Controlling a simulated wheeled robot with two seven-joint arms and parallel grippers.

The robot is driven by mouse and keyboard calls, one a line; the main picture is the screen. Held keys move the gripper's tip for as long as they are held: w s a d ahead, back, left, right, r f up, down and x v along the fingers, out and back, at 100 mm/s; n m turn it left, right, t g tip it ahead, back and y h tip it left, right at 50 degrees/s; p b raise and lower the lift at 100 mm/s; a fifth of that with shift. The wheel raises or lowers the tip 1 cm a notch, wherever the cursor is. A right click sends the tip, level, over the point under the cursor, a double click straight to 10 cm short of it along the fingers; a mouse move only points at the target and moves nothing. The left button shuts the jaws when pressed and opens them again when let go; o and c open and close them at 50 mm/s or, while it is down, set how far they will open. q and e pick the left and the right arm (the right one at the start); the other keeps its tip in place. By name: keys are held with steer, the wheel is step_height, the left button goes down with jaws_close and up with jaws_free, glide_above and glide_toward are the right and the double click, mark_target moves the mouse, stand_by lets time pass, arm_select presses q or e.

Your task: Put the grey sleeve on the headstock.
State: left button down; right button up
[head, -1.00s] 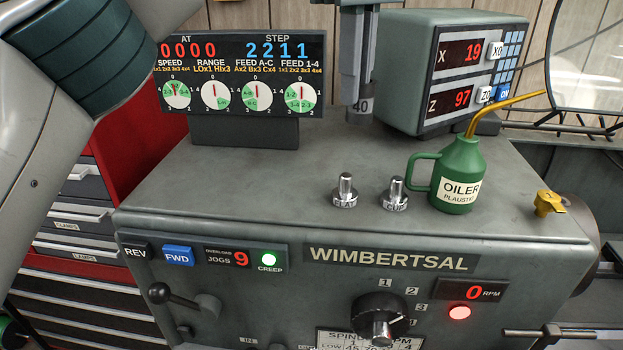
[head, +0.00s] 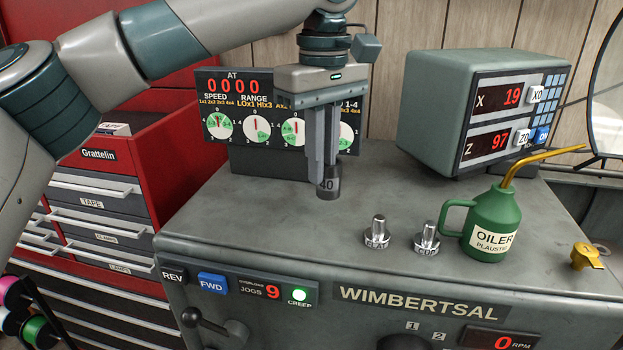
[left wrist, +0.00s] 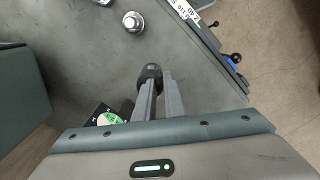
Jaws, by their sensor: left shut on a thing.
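The grey sleeve (head: 328,187) is a short dark grey cylinder marked 40. My left gripper (head: 322,178) points down and is shut on it. The sleeve also shows at the fingertips in the left wrist view (left wrist: 150,72). In the head view it appears over the rear part of the headstock top (head: 270,215); I cannot tell for sure whether its base touches the surface. The headstock is the grey-green housing with the WIMBERTSAL plate. My right gripper is not in view.
Two metal knobbed pieces (head: 377,232) (head: 427,238), a green oiler (head: 490,225) and a yellow fitting (head: 587,256) stand right of the sleeve. The dial panel (head: 225,115) is behind my gripper, and the readout box (head: 440,110) is at the back right. The left headstock top is clear.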

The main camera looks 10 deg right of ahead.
arm_select(q)
steer(key=shift+w+a+f, duration=0.15)
steer(key=shift+a+f, duration=0.3)
steer(key=shift+a, duration=0.4)
steer(key=shift+d, duration=0.1)
steer(key=shift+f+p, duration=0.4)
steer(key=shift+p, duration=0.15)
step_height(320, 180, down, 2)
steer(key=shift+p, duration=0.65)
steer(key=shift+f, duration=0.6)
steer(key=shift+f, duration=0.1)
